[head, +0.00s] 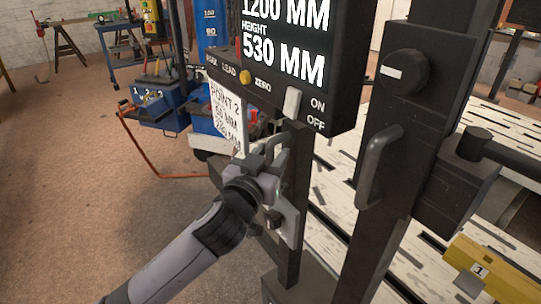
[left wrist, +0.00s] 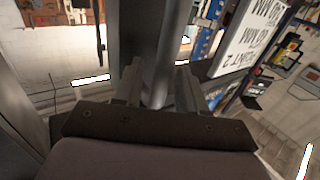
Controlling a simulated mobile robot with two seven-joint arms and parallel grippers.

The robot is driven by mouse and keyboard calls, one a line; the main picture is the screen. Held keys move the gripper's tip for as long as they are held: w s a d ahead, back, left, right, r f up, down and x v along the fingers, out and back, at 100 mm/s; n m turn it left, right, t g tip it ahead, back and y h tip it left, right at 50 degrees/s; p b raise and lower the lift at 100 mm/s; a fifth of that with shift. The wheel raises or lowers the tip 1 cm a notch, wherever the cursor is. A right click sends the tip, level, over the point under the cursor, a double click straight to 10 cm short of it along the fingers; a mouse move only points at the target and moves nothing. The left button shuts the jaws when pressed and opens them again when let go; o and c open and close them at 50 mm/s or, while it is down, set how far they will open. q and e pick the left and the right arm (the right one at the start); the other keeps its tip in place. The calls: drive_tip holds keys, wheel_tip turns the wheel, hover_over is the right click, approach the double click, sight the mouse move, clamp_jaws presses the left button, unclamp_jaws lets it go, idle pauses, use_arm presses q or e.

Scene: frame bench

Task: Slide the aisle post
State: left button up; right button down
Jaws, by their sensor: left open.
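A dark upright post (head: 296,180) stands under a display box (head: 290,62) reading 1200 MM and height 530 MM. A pale metal plate (head: 288,222) is on its near side. My left gripper (head: 270,158) is open beside this post, close to a pale grey handle that it partly hides. In the left wrist view, the open fingers (left wrist: 160,88) stand either side of a grey upright bar; contact cannot be told. A second dark post (head: 400,130) to the right carries a grey handle (head: 379,165) and a round black knob (head: 403,72). My right gripper is not in view.
A white sign (head: 227,118) reading POINT 2 hangs behind my left gripper. A white slatted bed (head: 340,165) lies beyond the posts, with a yellow block (head: 492,268) at right. Blue bins (head: 160,105) and a blue cart (head: 122,50) stand behind. The brown floor at left is mostly clear.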

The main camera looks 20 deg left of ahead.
use_arm(q)
clamp_jaws()
